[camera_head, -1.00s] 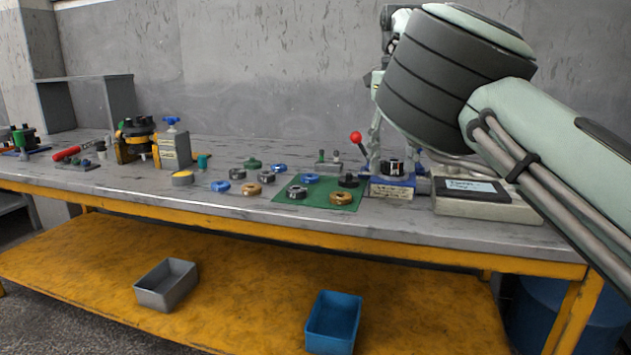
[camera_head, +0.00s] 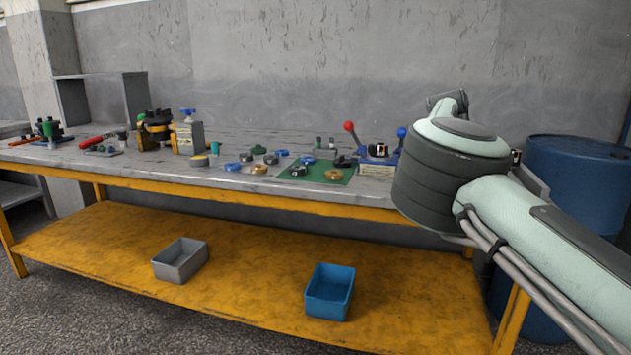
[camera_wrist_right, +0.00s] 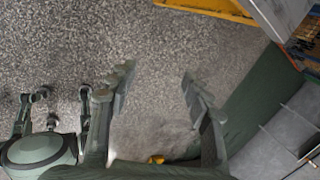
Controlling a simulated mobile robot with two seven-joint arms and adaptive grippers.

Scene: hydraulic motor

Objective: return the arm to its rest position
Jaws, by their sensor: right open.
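My right arm (camera_head: 560,240) comes in from the right in the head view, its dark ribbed joint in front of the bench's right end. Its gripper is hidden in that view. In the right wrist view my right gripper (camera_wrist_right: 157,80) has its two fingers spread apart, with only grey speckled floor seen between the tips. No held part shows between them. My left arm and gripper are not in the head view.
The grey workbench (camera_head: 240,178) carries several rings, a green mat (camera_head: 300,178) and a red-and-blue-handled fixture (camera_head: 378,157). Below are a grey bin (camera_head: 180,262) and a blue bin (camera_head: 330,292) on a yellow shelf (camera_head: 100,240). A blue barrel (camera_head: 575,180) stands at right.

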